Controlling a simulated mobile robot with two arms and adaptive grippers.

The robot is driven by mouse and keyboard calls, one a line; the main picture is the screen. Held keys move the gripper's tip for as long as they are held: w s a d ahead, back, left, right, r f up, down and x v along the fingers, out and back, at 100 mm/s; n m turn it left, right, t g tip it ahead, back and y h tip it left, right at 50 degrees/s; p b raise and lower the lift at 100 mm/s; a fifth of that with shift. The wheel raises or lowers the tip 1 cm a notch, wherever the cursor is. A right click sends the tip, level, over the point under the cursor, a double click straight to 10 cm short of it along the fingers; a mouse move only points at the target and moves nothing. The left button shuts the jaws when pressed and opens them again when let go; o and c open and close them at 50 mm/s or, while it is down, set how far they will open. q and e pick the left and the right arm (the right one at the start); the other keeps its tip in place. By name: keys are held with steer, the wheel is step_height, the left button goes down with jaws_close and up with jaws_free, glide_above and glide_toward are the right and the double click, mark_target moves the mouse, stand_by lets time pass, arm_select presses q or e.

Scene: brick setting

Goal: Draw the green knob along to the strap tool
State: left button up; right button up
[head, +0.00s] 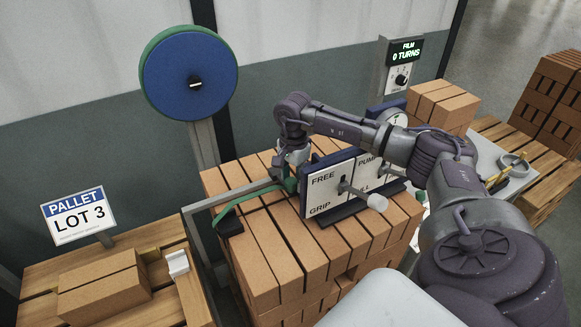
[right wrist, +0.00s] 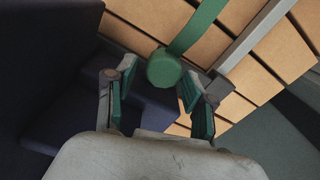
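The green knob (right wrist: 163,67) is at the end of a green strap (right wrist: 198,28). The knob is between the fingertips of my right gripper (right wrist: 157,76), nearer the finger on the right. The fingers are apart and I see no grip on it. In the head view, my right gripper (head: 292,163) points down at the strap's end beside the strap tool, and the knob is mostly hidden there. The strap tool (head: 322,200) has white panels reading FREE, GRIP and PUMP, and a grey lever. It stands on the brick stack. My left gripper is not in view.
The strap (head: 243,197) lies over the brick stack (head: 262,255), by a grey metal bar (head: 222,200). A blue and green reel (head: 188,75) stands behind. A LOT 3 sign (head: 78,215) is at the left. More bricks (head: 440,104) and a 0 TURNS display (head: 405,50) are at the right.

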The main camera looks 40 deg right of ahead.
steer(key=shift+a, duration=0.1)
steer(key=shift+w+r, duration=0.1)
steer(key=shift+r, duration=0.3)
step_height(320, 180, up, 11)
stand_by(0.8)
